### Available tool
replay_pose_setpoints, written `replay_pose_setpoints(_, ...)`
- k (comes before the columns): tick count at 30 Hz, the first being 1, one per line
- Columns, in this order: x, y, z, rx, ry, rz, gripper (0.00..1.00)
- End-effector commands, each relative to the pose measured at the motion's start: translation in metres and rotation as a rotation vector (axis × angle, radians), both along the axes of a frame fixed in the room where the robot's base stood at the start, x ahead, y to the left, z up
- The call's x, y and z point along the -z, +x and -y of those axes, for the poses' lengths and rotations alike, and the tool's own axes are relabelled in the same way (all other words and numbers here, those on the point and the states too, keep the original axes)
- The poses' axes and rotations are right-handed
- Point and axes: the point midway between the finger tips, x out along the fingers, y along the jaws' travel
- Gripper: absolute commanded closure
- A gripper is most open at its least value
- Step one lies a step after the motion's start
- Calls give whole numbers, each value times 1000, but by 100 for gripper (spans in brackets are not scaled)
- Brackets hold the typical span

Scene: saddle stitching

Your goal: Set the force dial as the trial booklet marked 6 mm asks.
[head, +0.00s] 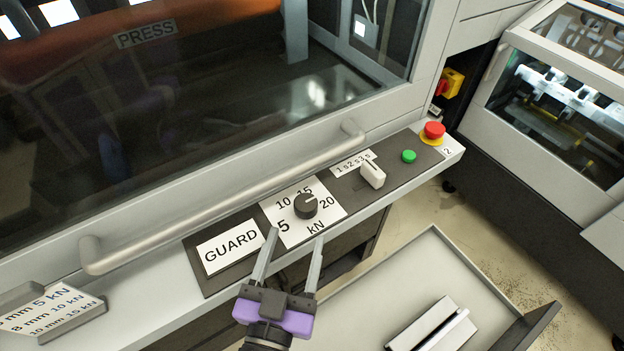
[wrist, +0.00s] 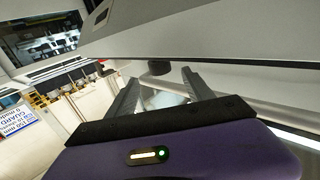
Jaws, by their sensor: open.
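The force dial (head: 306,205) is a round black knob on a white square plate (head: 286,232) marked 5, 10, 15, 20 and kN. Its pointer seems to face the upper right, but I cannot read the exact setting. My gripper (head: 296,236) is open and empty, with its two fingers reaching toward the near edge of the plate, short of the knob. In the wrist view the dark knob (wrist: 158,67) shows just beyond and between the fingertips (wrist: 161,74). A card (head: 50,308) at the left lists mm and kN pairs; its top line reads "mm 5 kN", with the leading number cut off.
Right of the dial are a pale selector switch (head: 372,175) marked in seconds, a green button (head: 408,156) and a red emergency stop (head: 434,130). A GUARD label (head: 230,247) lies left. The press handle (head: 225,203) runs behind. A pale tray (head: 375,285) holds booklet-like pieces (head: 433,325).

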Motion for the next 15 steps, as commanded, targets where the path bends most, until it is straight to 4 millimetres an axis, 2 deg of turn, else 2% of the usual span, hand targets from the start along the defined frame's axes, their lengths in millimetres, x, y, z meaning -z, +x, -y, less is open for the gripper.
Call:
replay_pose_setpoints(5,-2,10,2,3,2,1,40)
replay_pose_setpoints(15,-3,59,11,2,1,1,40)
